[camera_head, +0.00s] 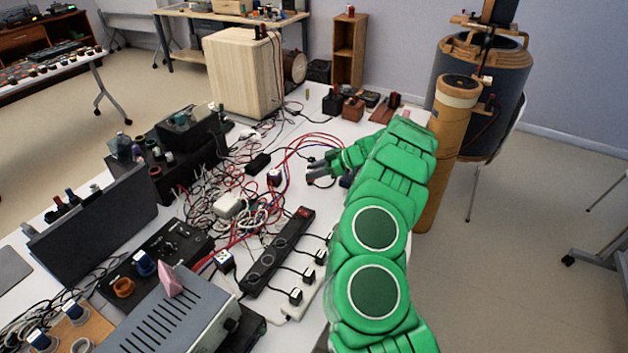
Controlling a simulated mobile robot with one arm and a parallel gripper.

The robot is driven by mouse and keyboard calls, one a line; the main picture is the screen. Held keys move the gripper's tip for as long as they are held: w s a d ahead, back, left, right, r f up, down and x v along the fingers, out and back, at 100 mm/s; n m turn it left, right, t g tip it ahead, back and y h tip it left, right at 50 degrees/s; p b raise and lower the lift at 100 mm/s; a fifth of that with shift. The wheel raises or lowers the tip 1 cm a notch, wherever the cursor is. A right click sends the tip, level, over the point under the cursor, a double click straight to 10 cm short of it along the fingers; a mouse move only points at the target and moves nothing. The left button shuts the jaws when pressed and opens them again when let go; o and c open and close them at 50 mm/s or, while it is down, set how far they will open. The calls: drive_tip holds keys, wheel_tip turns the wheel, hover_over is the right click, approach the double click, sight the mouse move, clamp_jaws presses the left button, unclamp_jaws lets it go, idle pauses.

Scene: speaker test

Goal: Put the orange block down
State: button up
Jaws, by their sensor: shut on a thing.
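My green arm reaches from the bottom right over the right side of the white table (322,116). My gripper (313,174) is grey and small in this view, over the middle right of the table among red and blue wires. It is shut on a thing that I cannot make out. I cannot pick out an orange block in this view. Whether the gripper touches the table is not clear.
A black power strip (278,250) with plugs and tangled cables lies left of my arm. A grey metal box (165,318) stands in front. A wooden speaker box (243,75) stands at the back. A tan cylinder (447,150) stands right of my arm. Bare tabletop shows behind the gripper.

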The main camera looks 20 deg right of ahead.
drive_tip(key=shift+w+d+f, duration=0.15)
drive_tip(key=shift+w+f, duration=0.85)
drive_tip(key=shift+f, duration=1.8)
drive_tip(key=shift+f, duration=0.1)
drive_tip(key=o, duration=1)
drive_tip(key=shift+o, duration=0.2)
